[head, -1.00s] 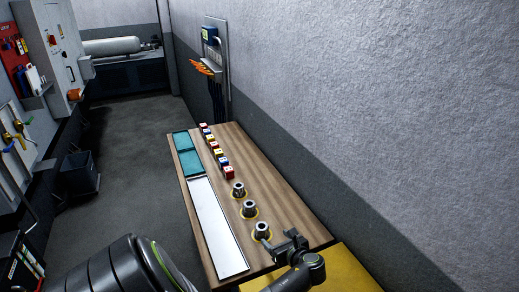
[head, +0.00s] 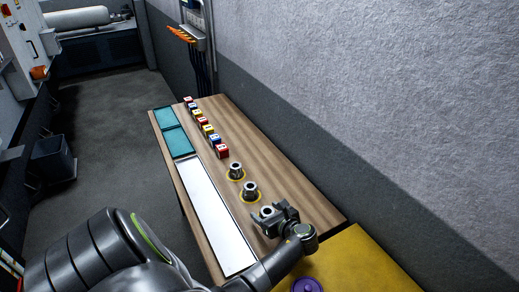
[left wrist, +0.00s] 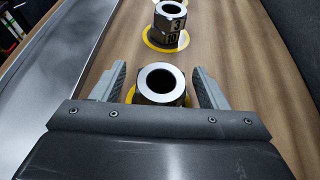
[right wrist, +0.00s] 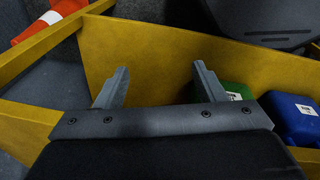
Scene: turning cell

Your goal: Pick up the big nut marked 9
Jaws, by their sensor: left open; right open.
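Several big metal nuts stand upright in a row on yellow rings on the wooden table. The nearest nut (head: 267,211) is at my left gripper (head: 275,218). In the left wrist view this nut (left wrist: 160,84) sits between the two open fingers of the left gripper (left wrist: 160,88); contact cannot be told, and its marking is not readable. The middle nut (head: 250,190) stands just beyond; in the left wrist view this nut (left wrist: 170,20) shows the marks 3 and 10. The farthest nut (head: 236,170) is unreadable. My right gripper (right wrist: 153,88) is open and empty.
A white tray (head: 205,210) lies left of the nuts. Teal trays (head: 177,141) and a row of coloured cubes (head: 208,130) are farther back. The right gripper is near a yellow panel (right wrist: 140,50), with green (right wrist: 236,92) and blue (right wrist: 295,118) containers.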

